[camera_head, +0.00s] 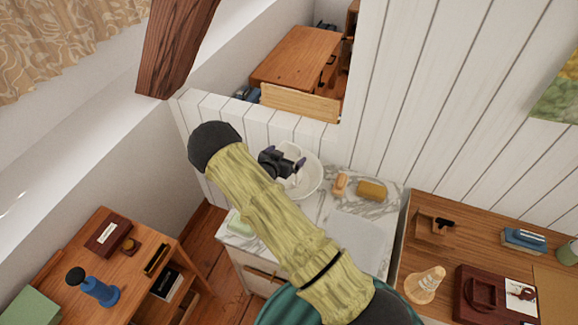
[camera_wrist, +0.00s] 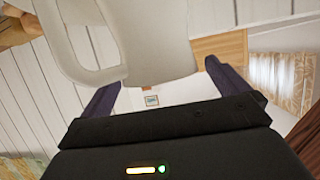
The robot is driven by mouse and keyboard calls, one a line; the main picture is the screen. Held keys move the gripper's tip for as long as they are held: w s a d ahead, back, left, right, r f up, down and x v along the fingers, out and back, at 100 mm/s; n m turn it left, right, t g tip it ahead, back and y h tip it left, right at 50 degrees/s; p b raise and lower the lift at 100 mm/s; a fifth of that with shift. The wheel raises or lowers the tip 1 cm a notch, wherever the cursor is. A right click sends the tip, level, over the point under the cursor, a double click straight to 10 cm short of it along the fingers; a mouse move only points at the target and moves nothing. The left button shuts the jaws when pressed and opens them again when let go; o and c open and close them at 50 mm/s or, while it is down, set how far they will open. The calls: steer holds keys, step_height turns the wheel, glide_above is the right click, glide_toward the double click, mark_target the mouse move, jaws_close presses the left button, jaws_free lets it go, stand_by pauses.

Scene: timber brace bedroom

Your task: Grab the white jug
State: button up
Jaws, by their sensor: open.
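The white jug (camera_wrist: 150,40) fills the upper middle of the wrist view, with its handle loop on the left. Part of it is cut off by the top edge. In the head view, a white shape that looks like the jug (camera_head: 293,150) shows behind my gripper (camera_head: 290,163), at the white basin on the marble top. My gripper also shows in the wrist view (camera_wrist: 163,78), its two dark fingers apart. The jug's lower edge shows between and just beyond the fingers. I cannot tell whether they touch it.
The white basin (camera_head: 314,178) sits on the marble washstand (camera_head: 333,207) against the plank wall (camera_head: 400,90). An orange bottle (camera_head: 340,184) and a yellow sponge-like block (camera_head: 372,190) stand right of it. Wooden desks flank the washstand, and a timber brace (camera_head: 175,45) hangs upper left.

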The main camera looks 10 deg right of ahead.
steer(key=shift+x, duration=1.25)
steer(key=shift+r, duration=0.1)
steer(key=c, duration=1.9)
steer(key=shift+r, duration=0.1)
steer(key=shift+r+b, duration=1.45)
steer(key=shift+r, duration=3.45)
steer(key=shift+d, duration=0.1)
